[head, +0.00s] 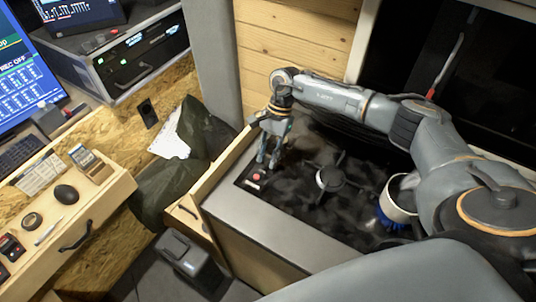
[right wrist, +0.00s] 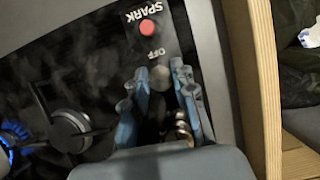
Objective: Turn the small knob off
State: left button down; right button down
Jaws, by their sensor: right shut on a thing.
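The small knob (right wrist: 160,78) is a rounded grey knob below the word OFF on a black panel (right wrist: 150,46). It sits between the fingertips of my right gripper (right wrist: 160,85), which is shut on it. In the head view, the right gripper (head: 267,161) reaches down to the panel at the left end of the stove top, and its fingers hide the knob there. A red button (right wrist: 147,27) marked SPARK is beside the knob and also shows in the head view (head: 256,177). My left gripper is not in view.
Farther right, a white pot (head: 399,193) sits over a blue flame (head: 388,217), also seen in the right wrist view (right wrist: 12,133). A wooden edge (right wrist: 262,90) borders the stove.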

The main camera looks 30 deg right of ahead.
jog(key=shift+f+m+t+b, duration=0.2)
jog(key=shift+m+t+b, duration=0.3)
jog(key=shift+m+b, duration=0.85)
jog(key=m+t+b, duration=0.1)
jog(key=m+b, duration=0.1)
jog(key=m, duration=0.1)
jog(key=m+t+b, duration=0.1)
jog(key=m+b, duration=0.1)
jog(key=m, duration=0.1)
jog(key=shift+s+m+t, duration=0.15)
jog(key=shift+m+t, duration=0.1)
jog(key=shift+t, duration=0.05)
jog(key=m+t+b, duration=0.1)
jog(key=m+b, duration=0.3)
jog(key=m, duration=0.1)
jog(key=shift+t+h, duration=0.3)
jog(key=shift+t, duration=0.1)
jog(key=shift+r+m+t+h+b, duration=0.2)
jog(key=shift+m+t+h+b, duration=0.3)
jog(key=shift+m+b, duration=1.15)
jog(key=shift+m, duration=0.25)
jog(key=c, duration=1.1)
grip_release()
jog(key=v, duration=1.2)
jog(key=shift+a+r, duration=0.1)
jog(key=shift+r, duration=0.05)
